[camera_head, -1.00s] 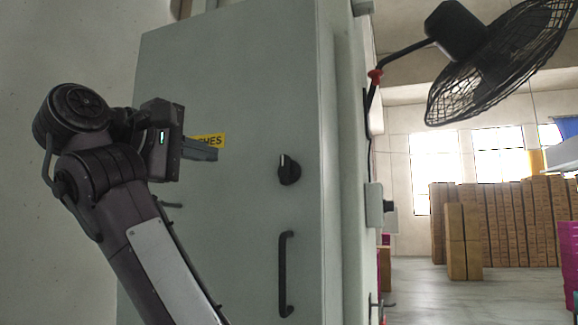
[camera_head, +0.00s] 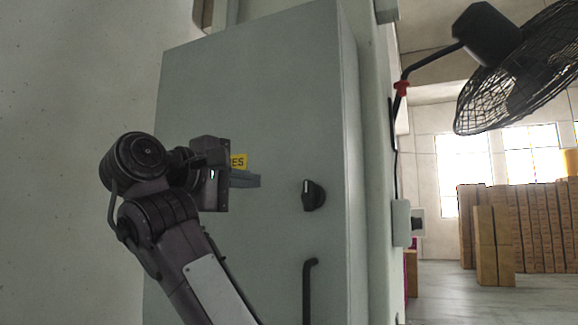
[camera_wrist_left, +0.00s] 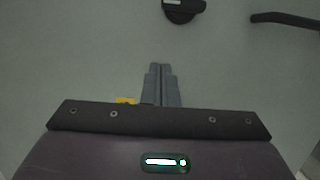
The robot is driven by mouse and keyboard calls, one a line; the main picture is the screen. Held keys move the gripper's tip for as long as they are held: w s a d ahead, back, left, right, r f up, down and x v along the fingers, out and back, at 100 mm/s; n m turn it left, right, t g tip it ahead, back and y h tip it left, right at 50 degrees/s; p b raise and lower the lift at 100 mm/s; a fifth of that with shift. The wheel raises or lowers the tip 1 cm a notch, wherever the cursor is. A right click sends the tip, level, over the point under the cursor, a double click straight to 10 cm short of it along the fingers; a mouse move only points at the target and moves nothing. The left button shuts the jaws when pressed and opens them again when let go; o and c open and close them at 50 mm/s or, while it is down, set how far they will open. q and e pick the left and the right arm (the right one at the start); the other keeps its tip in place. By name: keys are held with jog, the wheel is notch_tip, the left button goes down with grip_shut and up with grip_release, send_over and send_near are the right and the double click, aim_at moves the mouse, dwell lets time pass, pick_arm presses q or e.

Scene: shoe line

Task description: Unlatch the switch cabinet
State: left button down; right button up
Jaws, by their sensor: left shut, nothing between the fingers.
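The grey-green switch cabinet (camera_head: 255,90) stands ahead with its door closed. A black rotary latch knob (camera_head: 313,196) sits on the door, and a black bar handle (camera_head: 309,290) is below it. My left gripper (camera_head: 258,181) is in front of the door, left of the knob and apart from it, with its fingers together and empty. In the left wrist view the shut fingers (camera_wrist_left: 161,72) point toward the knob (camera_wrist_left: 183,8) at the top edge, with a gap between. The handle (camera_wrist_left: 285,19) shows at the upper right there. My right gripper is not in view.
A yellow label (camera_head: 239,161) on the door is partly hidden behind my left gripper. A black fan (camera_head: 520,75) hangs at the upper right. Stacked cartons (camera_head: 520,230) stand far back on open floor (camera_head: 450,303). A bare wall (camera_head: 75,150) is at the left.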

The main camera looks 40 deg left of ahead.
aim_at(319, 197)
pick_arm(q)
jog(key=w+p, duration=0.2)
jog(key=w, duration=0.4)
jog(key=shift+r, duration=0.1)
jog(key=d+p, duration=0.1)
jog(key=w+d+p, duration=0.1)
jog(key=d, duration=0.1)
jog(key=shift+d, duration=0.1)
jog(key=shift+s+d, duration=0.15)
jog(key=shift+d, duration=0.35)
jog(key=shift+a+f, duration=0.1)
jog(key=shift+f, duration=0.15)
jog(key=shift+a, duration=0.1)
jog(key=shift+w, duration=0.2)
